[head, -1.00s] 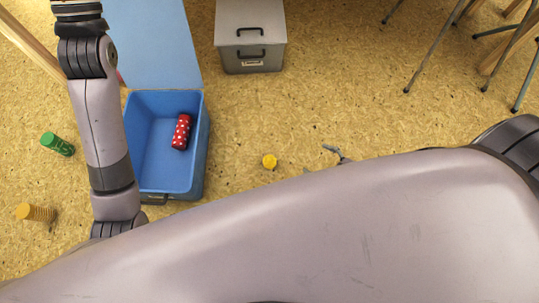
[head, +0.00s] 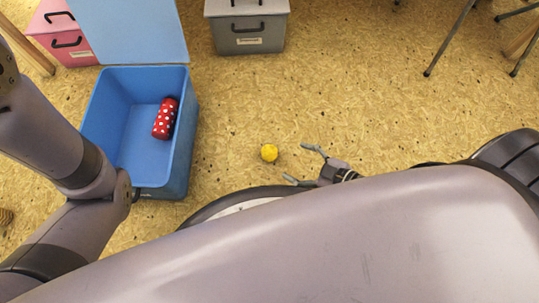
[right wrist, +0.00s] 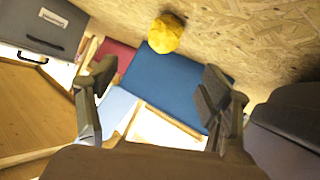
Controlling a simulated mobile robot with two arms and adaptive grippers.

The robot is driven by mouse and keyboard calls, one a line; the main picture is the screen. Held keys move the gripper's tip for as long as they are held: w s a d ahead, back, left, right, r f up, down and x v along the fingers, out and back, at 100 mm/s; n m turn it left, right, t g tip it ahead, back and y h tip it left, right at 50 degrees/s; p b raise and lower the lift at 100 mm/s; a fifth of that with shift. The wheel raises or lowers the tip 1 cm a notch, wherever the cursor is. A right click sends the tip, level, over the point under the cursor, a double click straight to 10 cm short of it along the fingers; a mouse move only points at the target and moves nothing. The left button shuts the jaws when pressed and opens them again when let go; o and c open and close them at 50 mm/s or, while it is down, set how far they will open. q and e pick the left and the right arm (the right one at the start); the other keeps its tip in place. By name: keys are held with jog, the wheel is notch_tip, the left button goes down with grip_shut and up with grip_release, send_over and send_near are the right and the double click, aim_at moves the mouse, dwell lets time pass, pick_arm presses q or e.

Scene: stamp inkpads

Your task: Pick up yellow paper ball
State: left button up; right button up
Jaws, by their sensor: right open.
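The yellow paper ball (head: 269,153) lies on the speckled floor, to the right of the blue box in the head view. It also shows in the right wrist view (right wrist: 165,34), beyond and above the fingertips. My right gripper (head: 302,165) is open and empty, just right of the ball, with its fingers pointing left towards it and a gap between. In the right wrist view its two fingers (right wrist: 156,88) stand wide apart with nothing between them. My left arm comes in from the left in the head view, but its gripper is not visible.
An open blue box (head: 191,130) holds a red cylinder with white dots (head: 165,118). A grey box (head: 246,30) and a pink box (head: 62,38) stand at the back. Metal chair legs (head: 450,38) are at the upper right. The floor around the ball is clear.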

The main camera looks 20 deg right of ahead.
aim_at(273, 155)
jog(key=x, duration=0.6)
jog(key=shift+b, duration=0.35)
jog(key=shift+s+a+b+x, duration=0.1)
jog(key=shift+s+b+x, duration=0.1)
jog(key=shift+x, duration=1.15)
jog(key=shift+s+a+b+x, duration=0.1)
jog(key=shift+a+b+x, duration=0.1)
jog(key=shift+x, duration=1.15)
jog(key=shift+f, duration=0.15)
jog(key=shift+c, duration=0.5)
jog(key=c, duration=0.8)
